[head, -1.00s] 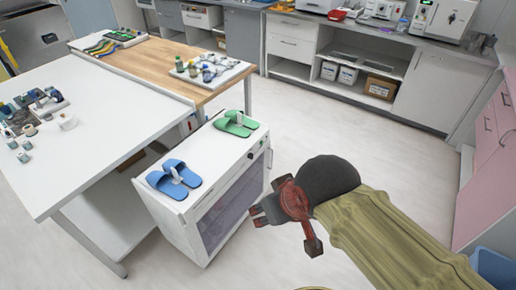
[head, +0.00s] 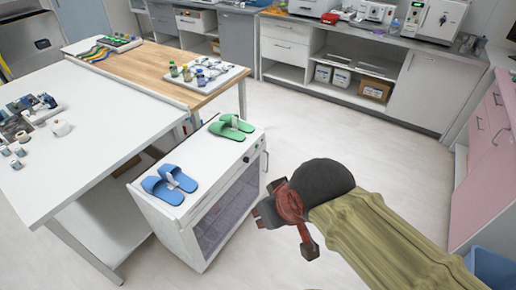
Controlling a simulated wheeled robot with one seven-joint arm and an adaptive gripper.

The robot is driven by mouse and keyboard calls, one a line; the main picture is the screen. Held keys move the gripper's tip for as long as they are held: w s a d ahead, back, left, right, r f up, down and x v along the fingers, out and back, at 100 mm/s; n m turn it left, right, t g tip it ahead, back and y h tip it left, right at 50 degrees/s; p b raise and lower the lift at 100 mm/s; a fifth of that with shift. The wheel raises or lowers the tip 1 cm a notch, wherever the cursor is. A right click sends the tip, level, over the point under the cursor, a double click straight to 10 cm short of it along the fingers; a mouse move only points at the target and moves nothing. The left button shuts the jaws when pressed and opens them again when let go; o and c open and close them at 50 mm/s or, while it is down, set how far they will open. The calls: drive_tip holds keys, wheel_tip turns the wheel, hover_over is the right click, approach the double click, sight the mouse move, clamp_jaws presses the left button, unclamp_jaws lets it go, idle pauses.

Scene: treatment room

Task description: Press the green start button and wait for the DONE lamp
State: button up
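A white cabinet (head: 172,226) with a dark glass door (head: 228,210) stands beside the table. Small controls (head: 258,147) sit along the top of its front face near the far corner. They are too small for me to tell a green button or a DONE lamp. Blue slippers (head: 170,184) and green slippers (head: 231,127) lie on its top.
A white table (head: 95,130) with a wooden-topped bench (head: 150,68) behind it is on the left. A back counter (head: 380,42) carries white devices (head: 439,17). Pink drawers (head: 483,170) and a blue bin (head: 492,266) are at right. The floor (head: 330,125) between is clear.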

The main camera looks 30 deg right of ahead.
clamp_jaws()
idle(0.4)
drive_tip(key=shift+d, duration=0.1)
idle(0.8)
